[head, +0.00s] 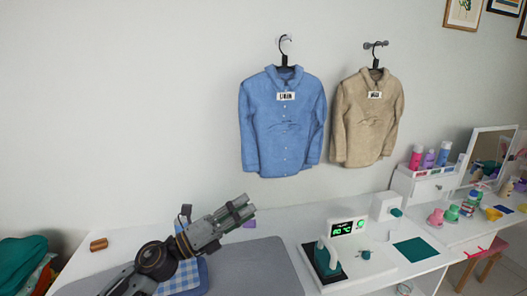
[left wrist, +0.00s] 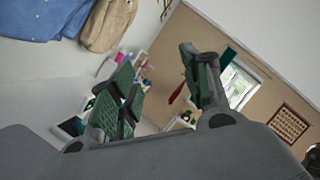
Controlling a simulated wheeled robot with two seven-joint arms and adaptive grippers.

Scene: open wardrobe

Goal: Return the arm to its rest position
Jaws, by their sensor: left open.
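My left gripper (head: 238,211) is in the lower middle of the head view, above the grey mat, pointing up and to the right. In the left wrist view its two green-padded fingers (left wrist: 165,90) stand apart with nothing between them. A blue shirt (head: 283,122) and a beige shirt (head: 367,118) hang on hangers on the wall, above and to the right of the gripper and apart from it. Parts of both shirts show at the upper left of the left wrist view. My right gripper is not in view.
A grey mat (head: 262,268) lies on the white table under my left arm, with a blue checked cloth (head: 190,278) beside the arm. A white device with a green display (head: 346,227) stands to the right. The wall area above the arm is free.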

